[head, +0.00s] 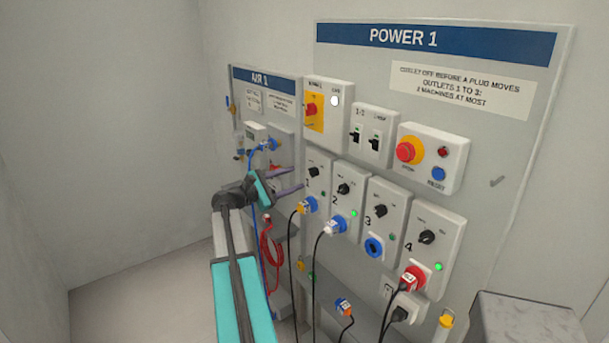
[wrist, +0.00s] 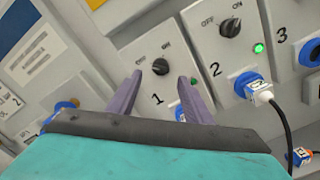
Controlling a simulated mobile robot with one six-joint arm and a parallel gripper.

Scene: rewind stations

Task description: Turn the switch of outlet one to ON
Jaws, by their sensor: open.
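Outlet one (head: 318,163) is the leftmost of several grey outlet boxes in the head view. Its black rotary switch (wrist: 160,66) shows in the wrist view, under small OFF and ON labels and above the number 1. I cannot tell for sure which label it points to. My gripper (wrist: 160,76) is open and empty. Its two purple fingers flank the switch in the picture, with tips at or just short of it; contact cannot be told. In the head view my gripper (head: 297,178) is just left of outlet one.
Outlet two (head: 347,185) has a plug and a lit green lamp. Outlet three (head: 384,195) has an empty blue socket. A red emergency button (head: 408,151) is above. The AIR 1 panel (head: 262,77) is left.

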